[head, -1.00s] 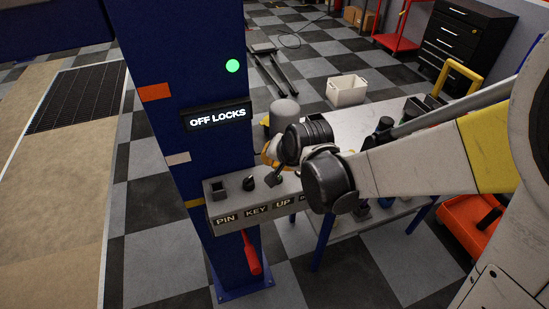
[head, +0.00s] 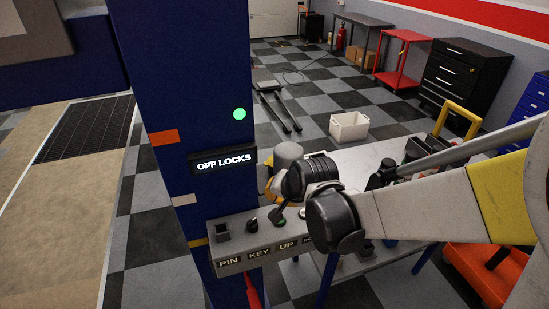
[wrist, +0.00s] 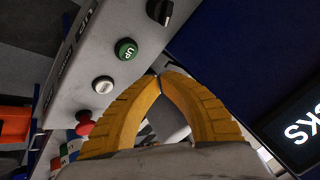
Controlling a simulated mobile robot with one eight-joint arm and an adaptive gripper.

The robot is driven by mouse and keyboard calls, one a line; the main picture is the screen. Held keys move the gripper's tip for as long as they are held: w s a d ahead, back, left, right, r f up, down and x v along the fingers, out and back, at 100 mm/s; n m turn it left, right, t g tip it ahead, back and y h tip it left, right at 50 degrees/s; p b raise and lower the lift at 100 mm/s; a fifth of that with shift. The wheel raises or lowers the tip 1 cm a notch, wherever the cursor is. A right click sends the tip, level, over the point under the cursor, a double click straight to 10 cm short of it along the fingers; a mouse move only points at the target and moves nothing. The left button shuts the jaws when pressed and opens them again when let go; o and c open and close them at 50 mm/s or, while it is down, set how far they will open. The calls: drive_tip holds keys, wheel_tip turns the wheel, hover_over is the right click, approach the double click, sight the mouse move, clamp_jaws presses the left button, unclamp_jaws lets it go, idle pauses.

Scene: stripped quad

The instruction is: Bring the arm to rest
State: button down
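My arm (head: 400,212) reaches in from the right in the head view, its wrist bent beside the blue column (head: 190,100). My gripper (wrist: 157,76) has yellow fingers that meet at their tips with nothing between them. In the head view its fingers are mostly hidden behind the wrist. The grey control box (head: 262,240) on the column reads PIN, KEY and UP. In the wrist view the green UP button (wrist: 126,49), a white button (wrist: 103,85), a red button (wrist: 85,124) and a black knob (wrist: 160,11) lie just beyond the fingers. Contact cannot be told.
A lit sign (head: 223,160) on the column reads OFF LOCKS, with a green lamp (head: 239,114) above. A grey bench (head: 350,160) stands close behind my arm. A white bin (head: 348,127), black drawer cabinet (head: 462,75) and red cart (head: 401,62) stand farther back. Checkered floor is open between.

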drive_tip(key=s+d+n+h+b, duration=0.2)
drive_tip(key=s+d+b, duration=0.6)
drive_tip(key=s+d, duration=0.8)
drive_tip(key=s+n, duration=0.2)
drive_tip(key=shift+s+r+h, duration=0.25)
drive_tip(key=shift+s+h, duration=0.15)
